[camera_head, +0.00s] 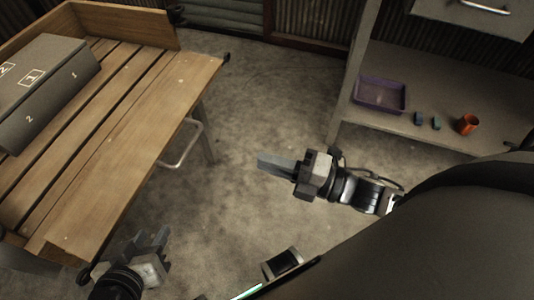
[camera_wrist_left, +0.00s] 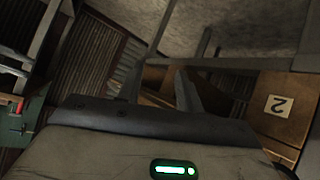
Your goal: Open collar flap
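A closed-looking grey box (camera_head: 55,78) marked 1, 2 and 3 lies on the wooden slatted table at the far left. A brown surface marked 2 (camera_wrist_left: 282,122) shows at the right of the left wrist view. I cannot make out a distinct collar flap in either view. My left gripper (camera_head: 150,240) is at the bottom left, by the table's near end and well away from the grey box. Its fingers (camera_wrist_left: 165,88) are apart with nothing between them. My right gripper (camera_head: 276,163) is over open floor in the middle; its fingers are seen side-on and hold nothing visible.
The slatted table (camera_head: 150,110) has a raised wooden edge at its back and a metal handle (camera_head: 183,148) on its side. At the right, a shelf (camera_head: 400,105) carries a purple tray (camera_head: 380,95), two small teal pieces (camera_head: 427,120) and an orange cup (camera_head: 468,125). Floor between is clear.

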